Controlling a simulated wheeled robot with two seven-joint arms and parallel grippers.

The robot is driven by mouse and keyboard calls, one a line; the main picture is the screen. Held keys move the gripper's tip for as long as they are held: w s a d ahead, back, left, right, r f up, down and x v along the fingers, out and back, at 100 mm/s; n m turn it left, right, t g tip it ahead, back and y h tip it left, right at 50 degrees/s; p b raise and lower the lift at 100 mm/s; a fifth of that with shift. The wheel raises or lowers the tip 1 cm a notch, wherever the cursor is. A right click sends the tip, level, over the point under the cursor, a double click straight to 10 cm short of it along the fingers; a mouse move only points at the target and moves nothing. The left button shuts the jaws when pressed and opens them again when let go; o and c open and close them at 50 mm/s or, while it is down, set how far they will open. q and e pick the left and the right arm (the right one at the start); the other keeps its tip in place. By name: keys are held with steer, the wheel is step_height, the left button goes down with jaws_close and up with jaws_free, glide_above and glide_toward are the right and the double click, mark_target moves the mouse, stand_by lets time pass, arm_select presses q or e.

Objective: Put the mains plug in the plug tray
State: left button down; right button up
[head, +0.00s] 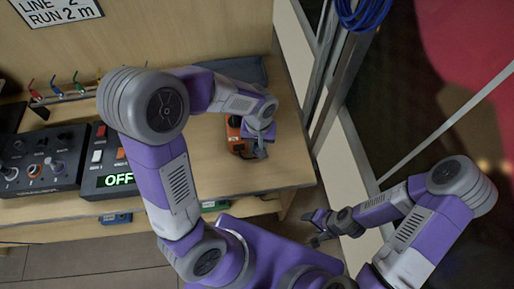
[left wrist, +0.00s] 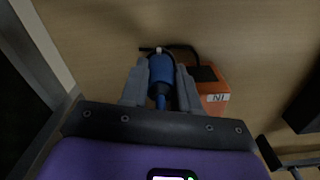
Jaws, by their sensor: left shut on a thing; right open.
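My left gripper (left wrist: 161,90) is shut on a blue cylindrical plug, the mains plug (left wrist: 161,70), with a finger on each side of it. A black cable curls from near the plug's far end to an orange box (left wrist: 213,93) with a white label. In the head view the left gripper (head: 260,150) is over the bench beside the orange box (head: 237,135), and the plug is hidden or too small to tell. A dark blue-grey flat thing (head: 236,71), perhaps the plug tray, lies at the back of the bench. My right gripper (head: 315,228) is open and empty, off the bench's right end.
The wooden bench top (head: 235,182) is clear in front of the orange box. A switch box showing OFF (head: 118,180) and a knob panel (head: 40,160) stand at the left. Small coloured levers (head: 65,88) stand behind them. A wall and metal frame bound the bench on the right.

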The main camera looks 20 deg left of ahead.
arm_select(q)
steer(key=shift+f+b, duration=0.55)
steer(key=shift+f, duration=1.45)
steer(key=shift+f, duration=0.1)
steer(key=c, duration=1.3)
jaws_free()
steer(key=shift+f, duration=0.15)
steer(key=o, duration=0.5)
